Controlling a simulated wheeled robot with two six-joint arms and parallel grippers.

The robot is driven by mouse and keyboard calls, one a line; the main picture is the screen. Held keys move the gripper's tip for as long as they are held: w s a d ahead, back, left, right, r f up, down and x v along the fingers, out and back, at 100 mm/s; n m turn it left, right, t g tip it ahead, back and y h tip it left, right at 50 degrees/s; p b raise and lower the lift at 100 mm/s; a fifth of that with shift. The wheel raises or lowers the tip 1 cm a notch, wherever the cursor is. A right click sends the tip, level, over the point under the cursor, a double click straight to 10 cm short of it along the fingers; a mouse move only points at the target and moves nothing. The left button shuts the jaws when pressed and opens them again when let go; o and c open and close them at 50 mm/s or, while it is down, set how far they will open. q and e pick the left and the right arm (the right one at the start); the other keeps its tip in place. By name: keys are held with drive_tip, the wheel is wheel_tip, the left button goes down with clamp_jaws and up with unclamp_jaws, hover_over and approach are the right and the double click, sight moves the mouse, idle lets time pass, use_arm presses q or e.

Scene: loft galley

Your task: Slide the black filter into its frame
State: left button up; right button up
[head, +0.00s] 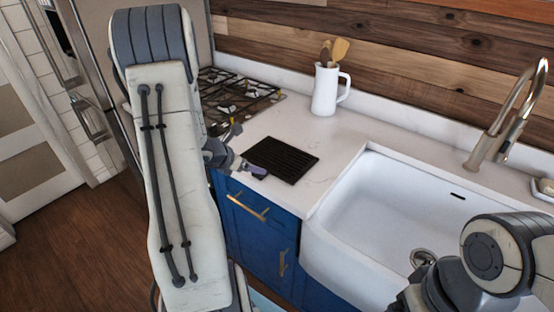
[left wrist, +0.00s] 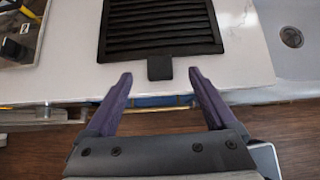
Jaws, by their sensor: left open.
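The black filter (head: 280,158) is a flat slatted panel lying on the white counter, left of the sink. In the left wrist view the filter (left wrist: 160,28) fills the top middle, with a small black tab (left wrist: 160,68) on its near edge. My left gripper (left wrist: 160,80) is open and empty, its two purple fingers spread on either side of the tab and short of it. In the head view the left gripper (head: 252,168) is at the filter's left end, partly hidden by my arm. I do not see the frame. My right gripper's fingers are not visible.
A white farmhouse sink (head: 345,245) with a faucet (head: 505,120) lies to the right. A gas cooktop (head: 232,95) is behind on the left. A white pitcher of utensils (head: 325,90) stands at the back. Blue cabinets (head: 262,235) are below the counter edge.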

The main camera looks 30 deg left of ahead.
use_arm(q)
drive_tip(key=shift+s+f+p+x, duration=0.1)
drive_tip(key=shift+p+x, duration=0.2)
drive_tip(key=shift+x, duration=1.35)
drive_tip(key=shift+s+f+p+x, duration=0.15)
drive_tip(key=shift+p+x, duration=0.15)
drive_tip(key=shift+x, duration=1.35)
drive_tip(key=shift+r, duration=0.1)
clamp_jaws()
